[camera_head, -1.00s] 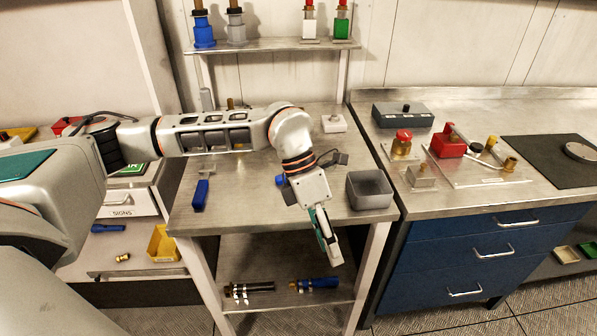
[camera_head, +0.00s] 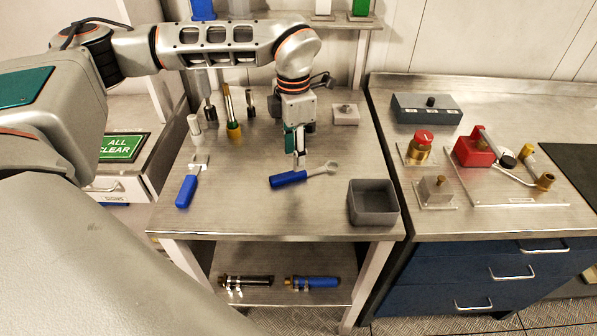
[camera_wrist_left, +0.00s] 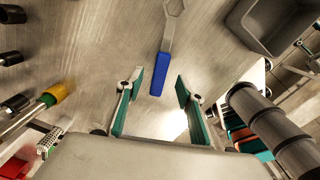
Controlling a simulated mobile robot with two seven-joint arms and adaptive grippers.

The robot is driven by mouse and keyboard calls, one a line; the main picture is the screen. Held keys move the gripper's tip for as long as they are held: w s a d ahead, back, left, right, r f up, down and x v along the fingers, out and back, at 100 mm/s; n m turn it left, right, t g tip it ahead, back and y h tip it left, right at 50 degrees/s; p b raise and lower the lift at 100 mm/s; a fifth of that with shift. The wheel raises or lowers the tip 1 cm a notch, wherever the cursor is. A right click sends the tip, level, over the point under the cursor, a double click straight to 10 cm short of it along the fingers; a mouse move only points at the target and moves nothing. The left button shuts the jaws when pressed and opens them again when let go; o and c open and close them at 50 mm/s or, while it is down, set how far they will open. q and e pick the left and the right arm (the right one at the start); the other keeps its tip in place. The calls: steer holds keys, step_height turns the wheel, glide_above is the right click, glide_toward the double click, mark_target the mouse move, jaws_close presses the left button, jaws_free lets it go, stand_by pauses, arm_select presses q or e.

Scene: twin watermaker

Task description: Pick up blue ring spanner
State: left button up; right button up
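The blue ring spanner (camera_head: 288,179) lies flat on the steel table, its blue handle to the left and its metal ring end to the right. In the left wrist view the spanner (camera_wrist_left: 157,86) has its blue handle end near the gap between the fingers and its ring pointing away. My left gripper (camera_head: 301,160) points down over the table by the spanner. In the left wrist view the left gripper (camera_wrist_left: 158,80) is open, with nothing between its green-padded fingers. My right gripper is not in view.
A grey open bin (camera_head: 373,203) stands right of the spanner. A blue-handled scraper (camera_head: 187,190) lies to the left. A brush with a yellow band (camera_head: 233,130) and dark-tipped tools stand behind. A lower shelf (camera_head: 260,300) holds two cylinders. The table front is clear.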

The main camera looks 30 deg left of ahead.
mark_target(306, 172)
arm_select(q)
steer(key=shift+w+d+f+p, duration=0.1)
steer(key=shift+d+f+p, duration=0.1)
steer(key=shift+f, duration=1.2)
steer(key=shift+d+f+p, duration=0.1)
steer(key=shift+f+p, duration=0.05)
steer(key=shift+f, duration=1.2)
jaws_close()
